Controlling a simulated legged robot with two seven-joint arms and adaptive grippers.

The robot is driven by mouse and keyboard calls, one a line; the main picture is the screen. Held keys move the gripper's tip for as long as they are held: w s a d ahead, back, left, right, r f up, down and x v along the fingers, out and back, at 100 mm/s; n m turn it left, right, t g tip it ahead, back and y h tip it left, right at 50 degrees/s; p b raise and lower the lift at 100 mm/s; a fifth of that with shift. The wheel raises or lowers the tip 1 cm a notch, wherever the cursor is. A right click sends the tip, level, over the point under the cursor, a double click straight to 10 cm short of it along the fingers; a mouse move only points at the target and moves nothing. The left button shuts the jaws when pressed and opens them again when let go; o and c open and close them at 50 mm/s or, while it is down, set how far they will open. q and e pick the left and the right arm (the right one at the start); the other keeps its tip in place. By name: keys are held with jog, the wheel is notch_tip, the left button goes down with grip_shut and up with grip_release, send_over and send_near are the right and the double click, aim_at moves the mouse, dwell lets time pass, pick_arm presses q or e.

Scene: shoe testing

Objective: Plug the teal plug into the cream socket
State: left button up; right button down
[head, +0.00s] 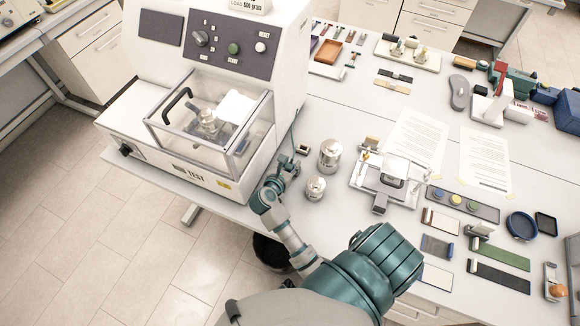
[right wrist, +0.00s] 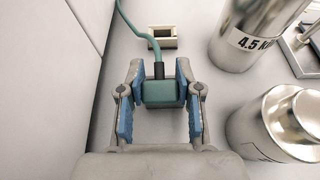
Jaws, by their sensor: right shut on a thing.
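The teal plug (right wrist: 162,93) sits between the blue-padded fingers of my right gripper (right wrist: 160,88), which is shut on it. Its teal cable (right wrist: 137,28) runs away toward the top of the right wrist view. The cream socket (right wrist: 165,42) is just beyond the plug, with a dark opening, and a gap of bare table shows between them. In the head view the socket (head: 302,150) lies on the table just beyond my right gripper (head: 289,162), beside the test machine; the plug is hard to make out there. My left gripper is not in view.
The test machine (head: 218,178) stands close on the left. Two metal weights, a large one (head: 330,155) and a smaller one (head: 315,187), stand close on the right. A metal fixture (head: 388,182) and papers (head: 415,140) lie further right.

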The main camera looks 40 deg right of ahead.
jog(key=shift+w, duration=0.1)
jog(key=shift+d+f, duration=0.1)
jog(key=shift+d, duration=0.7)
jog(key=shift+r, duration=0.2)
notch_tip(320, 180, up, 9)
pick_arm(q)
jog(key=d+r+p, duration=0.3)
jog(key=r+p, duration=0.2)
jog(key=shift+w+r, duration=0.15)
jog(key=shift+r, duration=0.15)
pick_arm(e)
jog(key=w+d+f+g+y, duration=0.1)
jog(key=w+d+y, duration=0.2)
jog(key=d, duration=0.6)
jog(key=shift+w+d+f+g, duration=0.3)
jog(key=shift+w+d+f, duration=0.1)
jog(key=shift+w, duration=0.7)
jog(key=shift+a, duration=0.15)
